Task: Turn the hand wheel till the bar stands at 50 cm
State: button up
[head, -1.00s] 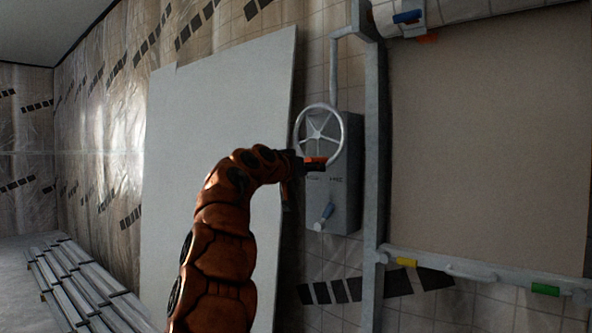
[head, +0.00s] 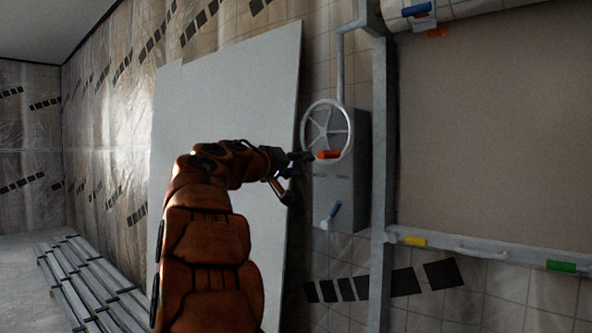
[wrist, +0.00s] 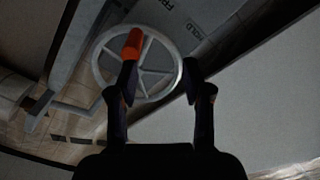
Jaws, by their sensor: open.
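The spoked hand wheel (head: 309,113) is on a grey box on the wall. Its orange handle (head: 329,154) is at the lower part of the rim in the head view. The wheel (wrist: 97,72) and orange handle (wrist: 133,42) also show in the wrist view. My gripper (head: 298,166) is open, just left of the handle. In the wrist view, my gripper (wrist: 160,72) has its left finger overlapping the handle's lower end; I cannot tell if they touch. A horizontal rail (head: 480,250), perhaps the bar, runs under the large panel. I cannot read its height.
A pale board (head: 225,120) leans behind my arm. Metal lengths (head: 85,280) lie on the floor at left.

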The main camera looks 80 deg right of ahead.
jog(key=shift+s+a+r, duration=0.2)
jog(key=shift+a+r, duration=0.3)
jog(key=shift+a, duration=0.1)
jog(key=shift+s+a+r, duration=0.2)
jog(key=shift+a+r, duration=0.3)
jog(key=shift+a, duration=0.1)
